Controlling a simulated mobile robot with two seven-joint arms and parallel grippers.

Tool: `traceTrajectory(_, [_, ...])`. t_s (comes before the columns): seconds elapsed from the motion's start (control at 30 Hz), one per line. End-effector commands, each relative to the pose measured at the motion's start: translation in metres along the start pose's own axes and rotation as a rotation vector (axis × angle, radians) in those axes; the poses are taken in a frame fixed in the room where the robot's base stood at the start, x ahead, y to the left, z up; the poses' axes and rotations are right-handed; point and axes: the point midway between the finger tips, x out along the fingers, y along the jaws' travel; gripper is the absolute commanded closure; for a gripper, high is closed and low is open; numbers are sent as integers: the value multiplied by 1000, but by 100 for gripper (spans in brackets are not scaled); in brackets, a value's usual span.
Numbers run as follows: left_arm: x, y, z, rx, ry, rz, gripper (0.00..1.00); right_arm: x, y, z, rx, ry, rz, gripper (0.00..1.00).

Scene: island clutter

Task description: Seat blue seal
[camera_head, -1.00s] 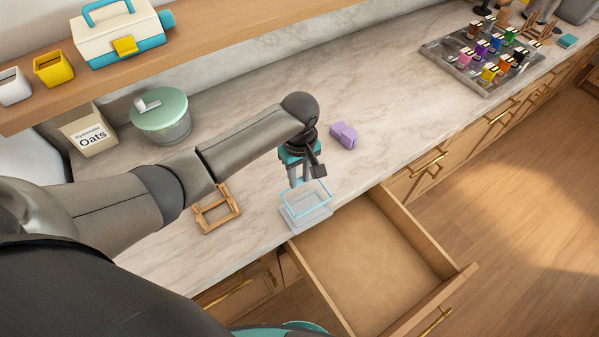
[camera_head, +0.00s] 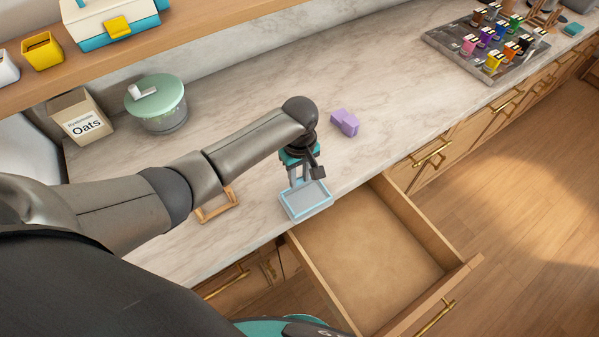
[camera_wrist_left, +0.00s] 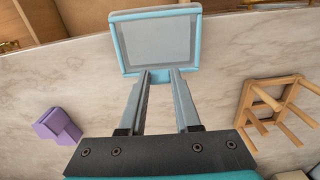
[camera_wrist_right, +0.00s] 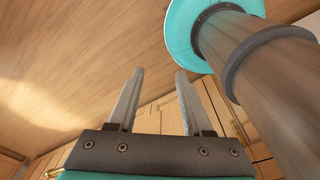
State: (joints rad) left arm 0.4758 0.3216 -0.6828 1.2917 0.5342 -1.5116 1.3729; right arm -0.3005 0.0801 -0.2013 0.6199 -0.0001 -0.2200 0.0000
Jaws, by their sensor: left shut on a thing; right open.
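The blue seal (camera_head: 315,211) is a light-blue rectangular ring. It lies along the rim of a pale, clear rectangular container (camera_head: 305,199) at the counter's front edge. In the left wrist view the seal (camera_wrist_left: 120,45) frames the container's grey interior (camera_wrist_left: 158,38); whether it is fully pressed down I cannot tell. My left gripper (camera_head: 297,183) is shut on the seal's back edge, and its fingertips (camera_wrist_left: 159,76) meet that edge in the left wrist view. My right gripper (camera_wrist_right: 160,74) is open and empty, away from the counter.
An open, empty drawer (camera_head: 370,240) juts out below the container. A wooden rack (camera_head: 217,207) stands left, partly behind my arm. A purple block (camera_head: 345,122) lies behind right. A green-lidded bowl (camera_head: 157,103), an oats box (camera_head: 82,122) and a tray of colored items (camera_head: 465,48) stand farther off.

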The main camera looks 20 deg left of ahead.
Motion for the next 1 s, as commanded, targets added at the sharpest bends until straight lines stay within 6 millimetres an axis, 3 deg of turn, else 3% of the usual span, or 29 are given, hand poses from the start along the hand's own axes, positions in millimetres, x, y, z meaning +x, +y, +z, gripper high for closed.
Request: traceTrajectory(1.0, [1,1,0,0,-1,1,100,-8,1,-1,2,0,1,50])
